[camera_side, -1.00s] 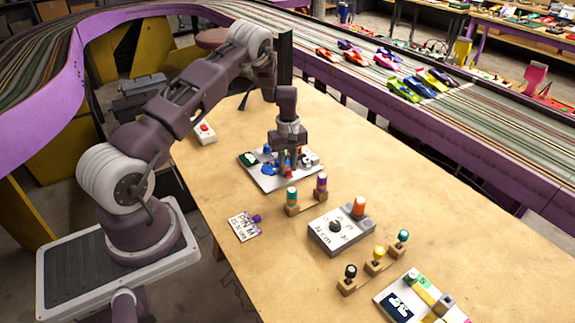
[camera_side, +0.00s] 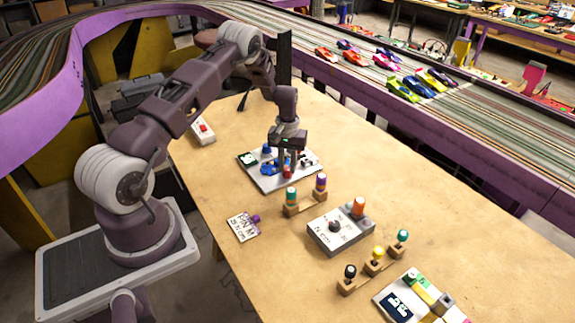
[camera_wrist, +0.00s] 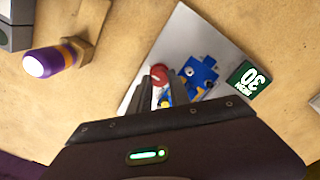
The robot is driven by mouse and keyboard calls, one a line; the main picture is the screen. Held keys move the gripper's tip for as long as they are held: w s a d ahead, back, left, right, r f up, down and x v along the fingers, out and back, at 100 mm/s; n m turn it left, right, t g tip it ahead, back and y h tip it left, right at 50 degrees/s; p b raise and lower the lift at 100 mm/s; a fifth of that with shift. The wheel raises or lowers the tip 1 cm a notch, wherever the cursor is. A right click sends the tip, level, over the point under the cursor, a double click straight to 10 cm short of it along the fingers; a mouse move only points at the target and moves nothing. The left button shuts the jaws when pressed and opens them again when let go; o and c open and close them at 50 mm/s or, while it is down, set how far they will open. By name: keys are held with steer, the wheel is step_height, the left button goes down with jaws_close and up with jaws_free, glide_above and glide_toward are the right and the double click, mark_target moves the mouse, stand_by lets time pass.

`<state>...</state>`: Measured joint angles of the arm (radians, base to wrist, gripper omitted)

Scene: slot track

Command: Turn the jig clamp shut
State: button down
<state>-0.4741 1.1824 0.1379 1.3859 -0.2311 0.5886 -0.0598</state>
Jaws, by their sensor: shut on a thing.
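The jig (camera_side: 262,180) is a pale plate with blue parts on top, lying on the wooden bench. It also shows in the wrist view (camera_wrist: 185,28), with a blue block (camera_wrist: 200,72) and a green label marked 30. The jig clamp's red knob (camera_side: 287,174) is at the plate's near side, right under my gripper (camera_side: 287,167). In the wrist view the red knob (camera_wrist: 158,74) shows at the fingertips of my gripper (camera_wrist: 160,84), which is shut on it. The fingers hide the lower part of the clamp, so its angle is unclear.
A wooden holder (camera_side: 305,207) with teal and purple-topped pieces stands close to the jig. A grey box with a dial (camera_side: 340,236), a tag (camera_side: 243,227) and a holder with several knobs (camera_side: 374,266) lie nearer. A red-buttoned white box (camera_side: 203,132) is at the left edge.

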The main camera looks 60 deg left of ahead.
mark_target(288, 168)
stand_by(0.4)
steer(key=c, duration=1.2)
jaws_free()
step_height(288, 168, up, 7)
steer(key=shift+r, duration=0.1)
